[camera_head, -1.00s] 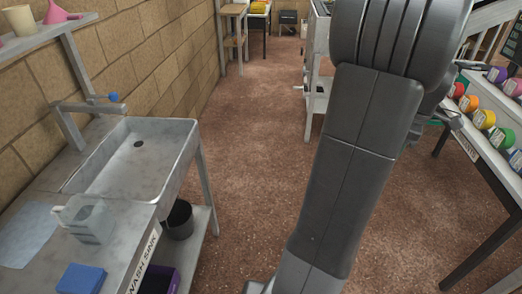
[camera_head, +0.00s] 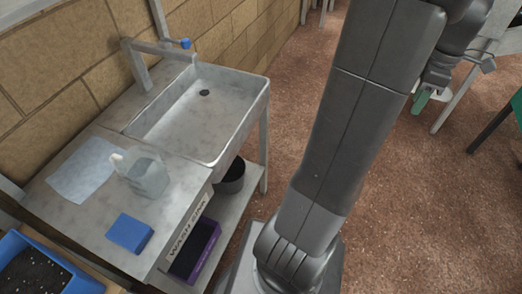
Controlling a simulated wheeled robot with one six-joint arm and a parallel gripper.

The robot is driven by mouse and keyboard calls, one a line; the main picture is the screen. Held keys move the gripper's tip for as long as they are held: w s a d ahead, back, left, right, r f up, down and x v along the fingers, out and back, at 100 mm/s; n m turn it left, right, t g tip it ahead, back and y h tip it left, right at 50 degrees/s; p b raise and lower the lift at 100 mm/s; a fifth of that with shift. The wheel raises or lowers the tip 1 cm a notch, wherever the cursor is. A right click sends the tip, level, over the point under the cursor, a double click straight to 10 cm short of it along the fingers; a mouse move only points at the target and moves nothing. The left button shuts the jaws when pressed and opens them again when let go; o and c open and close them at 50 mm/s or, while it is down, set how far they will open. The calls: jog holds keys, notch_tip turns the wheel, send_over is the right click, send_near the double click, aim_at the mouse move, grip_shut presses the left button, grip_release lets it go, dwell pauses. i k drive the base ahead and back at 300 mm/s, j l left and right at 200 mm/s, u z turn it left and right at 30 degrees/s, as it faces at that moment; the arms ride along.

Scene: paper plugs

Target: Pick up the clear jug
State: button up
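The clear jug (camera_head: 150,178) stands upright on the grey counter to the left of the sink, with a pale handle on its left side. It is see-through and looks empty, though I cannot be sure. My gripper (camera_head: 428,92) is at the upper right, over the floor and far from the jug. A small green piece shows at its end; I cannot tell if it is part of the gripper. The finger gap is not clear.
A pale cloth or sheet (camera_head: 84,170) lies left of the jug, and a blue block (camera_head: 130,233) in front. The sink (camera_head: 190,112) with its tap is behind. A blue tray of soil (camera_head: 35,272) is at lower left. A dark bucket (camera_head: 231,178) and purple box (camera_head: 196,250) sit below.

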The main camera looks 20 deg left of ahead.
aim_at(144, 171)
jog(key=u, duration=3.25)
